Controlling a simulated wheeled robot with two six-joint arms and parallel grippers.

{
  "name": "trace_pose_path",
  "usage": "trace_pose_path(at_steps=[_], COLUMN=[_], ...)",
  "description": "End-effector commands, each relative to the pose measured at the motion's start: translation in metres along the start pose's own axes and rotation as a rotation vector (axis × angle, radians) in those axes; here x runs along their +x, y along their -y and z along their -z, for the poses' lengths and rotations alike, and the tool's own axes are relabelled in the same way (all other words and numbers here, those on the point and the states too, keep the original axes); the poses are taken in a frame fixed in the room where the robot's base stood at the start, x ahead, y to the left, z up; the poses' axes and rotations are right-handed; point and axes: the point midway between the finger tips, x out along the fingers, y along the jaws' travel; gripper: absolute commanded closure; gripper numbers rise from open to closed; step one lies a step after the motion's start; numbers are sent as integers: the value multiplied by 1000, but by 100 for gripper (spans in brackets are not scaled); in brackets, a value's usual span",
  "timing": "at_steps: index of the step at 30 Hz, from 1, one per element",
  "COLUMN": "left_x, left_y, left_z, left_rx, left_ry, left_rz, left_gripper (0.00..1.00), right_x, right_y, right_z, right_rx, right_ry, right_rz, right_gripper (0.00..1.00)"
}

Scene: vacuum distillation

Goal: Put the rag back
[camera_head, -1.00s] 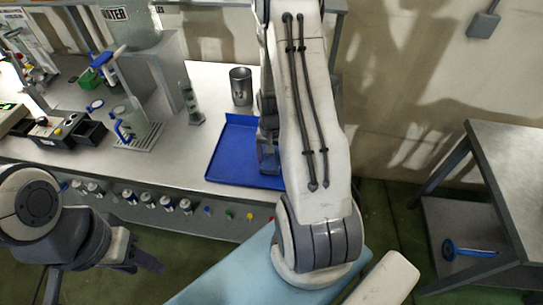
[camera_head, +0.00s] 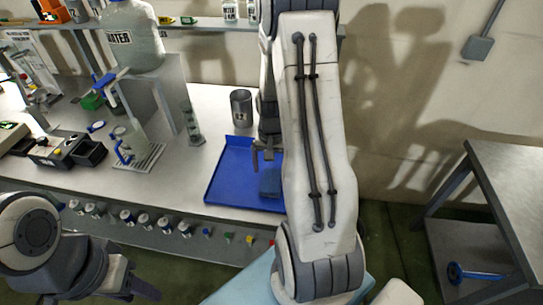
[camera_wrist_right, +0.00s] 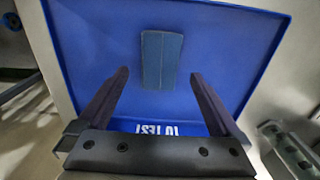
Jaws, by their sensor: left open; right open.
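The rag (camera_head: 270,182) is a small folded blue-grey rectangle. It lies flat on the blue tray (camera_head: 230,178), near the tray's right side in the head view, partly beside my right arm. In the right wrist view the rag (camera_wrist_right: 161,58) lies on the tray floor beyond my fingertips, with nothing between the fingers. My right gripper (camera_head: 264,154) is open and empty above the tray; its spread fingers also show in the right wrist view (camera_wrist_right: 158,80). My left gripper (camera_head: 146,290) is open and empty at the lower left, in front of the bench.
A grey metal cup (camera_head: 241,108) stands behind the tray. A green-grey stand (camera_head: 193,125) and a rack with glassware (camera_head: 138,155) are to the left. Several knobs line the bench front. A side table (camera_head: 505,170) stands at the right.

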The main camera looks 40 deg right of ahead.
Motion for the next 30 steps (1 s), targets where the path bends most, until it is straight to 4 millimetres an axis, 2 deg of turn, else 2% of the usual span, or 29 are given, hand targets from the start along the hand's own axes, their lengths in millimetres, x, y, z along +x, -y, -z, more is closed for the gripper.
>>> trace_pose_path(at_steps=[3,9,17,20,23,25,27,29,30], left_x=[4,6,7,6,6,6,6,6,6], left_y=[0,0,0,0,0,0,0,0,0], left_z=[0,0,0,0,0,0,0,0,0], left_rx=[0,0,0,0,0,0,0,0,0], left_ry=[0,0,0,0,0,0,0,0,0], left_rz=[0,0,0,0,0,0,0,0,0], left_gripper=[56,56,56,56,56,56,56,56,56], right_x=[-26,-54,-62,-67,-79,-92,-105,-116,-122], right_y=[0,0,0,10,39,66,90,105,111], right_z=[1,1,0,-8,-33,-65,-106,-144,-170], right_rx=[0,0,-1,-42,-168,-311,-482,-635,-734], right_ry=[-6,-3,1,-1,-7,-10,-13,-12,-12], right_rz=[2,1,0,2,10,18,29,38,45], right_gripper=[0,0,0,0,0,0,0,0,0])
